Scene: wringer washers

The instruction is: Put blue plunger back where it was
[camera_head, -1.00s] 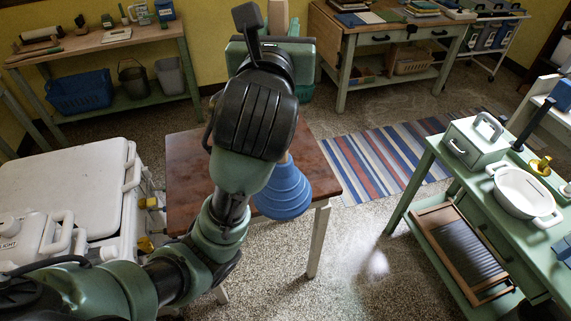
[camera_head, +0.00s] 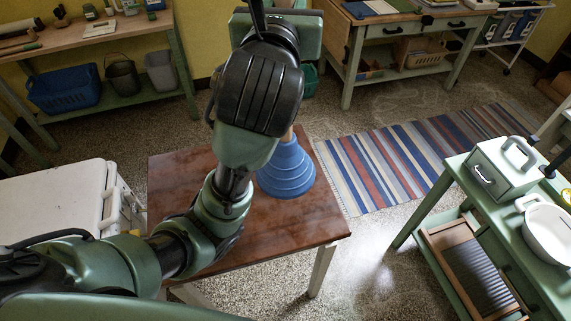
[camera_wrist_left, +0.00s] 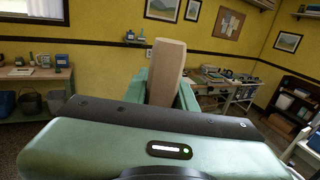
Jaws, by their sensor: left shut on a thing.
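The blue plunger (camera_head: 286,172) shows its ribbed bell in the head view, cup down, in front of the brown table top (camera_head: 265,228). I cannot tell whether its rim touches the table. Most of its handle is hidden behind my left arm there. In the left wrist view the wooden handle (camera_wrist_left: 166,65) stands up between the green fingers of my left gripper (camera_wrist_left: 163,92), which is shut on it. My right gripper is not in view.
A striped rug (camera_head: 400,155) lies right of the table. A green bench (camera_head: 470,205) at right holds a green box (camera_head: 500,168) and a white basin (camera_head: 550,232). A white washer (camera_head: 55,212) stands at left. A shelf with a blue basket (camera_head: 65,92) is behind. The brown table top looks mostly clear.

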